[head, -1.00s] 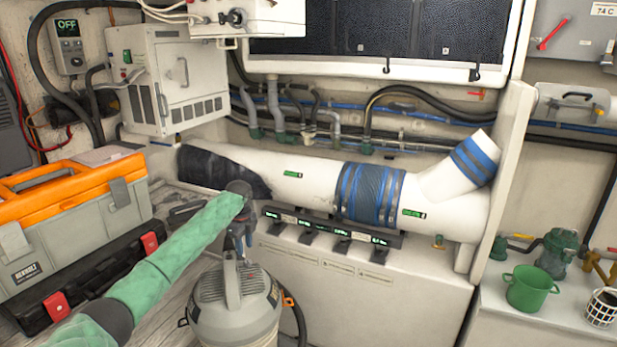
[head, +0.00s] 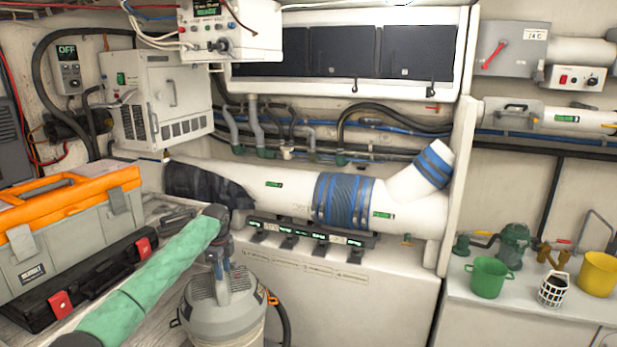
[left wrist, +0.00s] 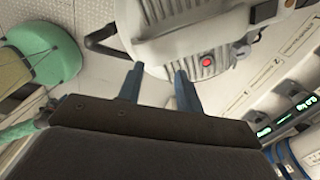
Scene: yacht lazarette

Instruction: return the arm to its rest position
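My left arm in its green sleeve comes in from the lower left of the head view. My left gripper (head: 218,262) points down just above the top of a grey vacuum cleaner (head: 222,291). In the left wrist view the two fingers of my left gripper (left wrist: 158,88) stand apart with nothing held between them. Behind them is the vacuum's grey top (left wrist: 188,50) with a red button; I cannot tell whether the fingers touch it. My right gripper is not in view.
An orange and grey toolbox (head: 75,225) stands left of my arm. A thick white pipe (head: 290,195) with black and blue wraps runs behind it. A counter at right holds a green pot (head: 488,278), a white basket (head: 553,290) and a yellow bucket (head: 598,274).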

